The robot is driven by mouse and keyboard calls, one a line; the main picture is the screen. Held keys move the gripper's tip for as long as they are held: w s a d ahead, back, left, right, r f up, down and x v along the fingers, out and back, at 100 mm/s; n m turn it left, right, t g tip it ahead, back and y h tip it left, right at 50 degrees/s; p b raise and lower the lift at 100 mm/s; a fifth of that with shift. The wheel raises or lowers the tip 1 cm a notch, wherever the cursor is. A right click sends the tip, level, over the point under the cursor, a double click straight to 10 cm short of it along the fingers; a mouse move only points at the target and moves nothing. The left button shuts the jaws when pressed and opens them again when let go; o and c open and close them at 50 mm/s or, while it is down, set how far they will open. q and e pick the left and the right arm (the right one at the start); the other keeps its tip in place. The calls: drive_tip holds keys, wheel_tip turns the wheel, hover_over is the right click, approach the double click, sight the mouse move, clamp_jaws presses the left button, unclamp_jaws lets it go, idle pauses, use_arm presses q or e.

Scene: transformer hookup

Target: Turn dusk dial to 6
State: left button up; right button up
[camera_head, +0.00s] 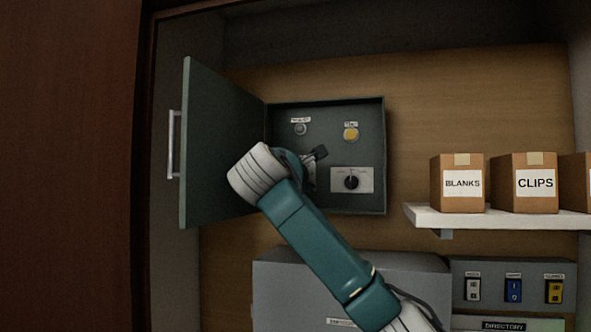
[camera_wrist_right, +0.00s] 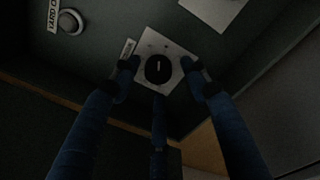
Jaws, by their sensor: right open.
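My left gripper is not in view.
The box door (camera_head: 215,150) with its handle stands open on the left. A yellow lamp or button (camera_head: 351,133) and a grey button (camera_head: 301,129) sit above the dial. A shelf (camera_head: 500,217) with cardboard boxes (camera_head: 458,190) is on the right. A grey cabinet (camera_head: 290,285) and switches are below.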

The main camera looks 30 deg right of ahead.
drive_tip(key=shift+d+r, duration=0.1)
drive_tip(key=shift+s, duration=0.15)
drive_tip(key=shift+s+r, duration=0.15)
drive_tip(key=shift+s, duration=0.05)
drive_tip(key=c, duration=0.9)
clamp_jaws()
drive_tip(key=m+b, duration=0.2)
drive_tip(key=shift+f+m, duration=0.2)
drive_tip(key=shift+m, duration=0.2)
drive_tip(key=shift+r, duration=0.15)
drive_tip(key=o, duration=0.6)
unclamp_jaws()
drive_tip(key=o, duration=0.3)
drive_tip(key=shift+w, duration=0.1)
drive_tip(key=shift+a, duration=0.2)
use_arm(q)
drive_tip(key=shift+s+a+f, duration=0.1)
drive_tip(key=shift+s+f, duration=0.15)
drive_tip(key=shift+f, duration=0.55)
use_arm(e)
drive_tip(key=v, duration=1.1)
drive_tip(key=shift+s+a, duration=0.2)
drive_tip(key=shift+s, duration=0.15)
